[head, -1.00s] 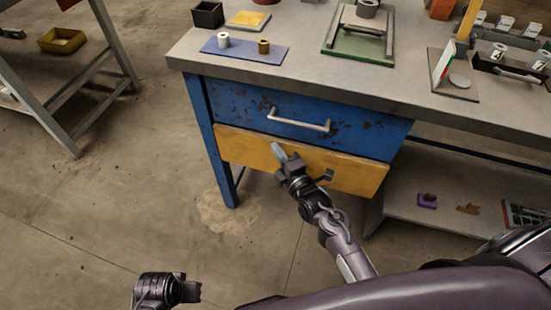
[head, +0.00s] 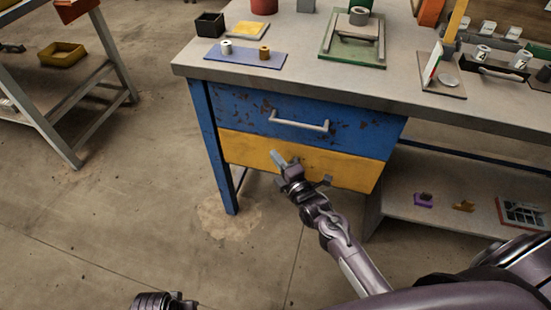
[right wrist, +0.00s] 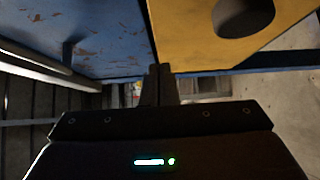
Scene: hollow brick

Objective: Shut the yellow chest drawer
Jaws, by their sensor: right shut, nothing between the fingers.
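The yellow drawer (head: 345,170) is under the blue drawer (head: 245,106) of the workbench. Its front looks nearly flush with the blue front; any small gap is hard to tell. My right gripper (head: 278,158) is shut and empty, its tips at the left-middle part of the yellow front. Contact is unclear. In the right wrist view, the shut fingers (right wrist: 160,86) appear beside the yellow front (right wrist: 195,45), which has a dark oval on it. My left gripper (head: 168,301) is cut off by the bottom edge, and its fingers are not clear.
The blue drawer has a silver bar handle (head: 298,123). The benchtop (head: 400,85) holds a blue mat (head: 245,57), a green-based stand (head: 350,57) and other items. A lower shelf (head: 400,205) is at right. The floor to the left is open, up to another table (head: 50,130).

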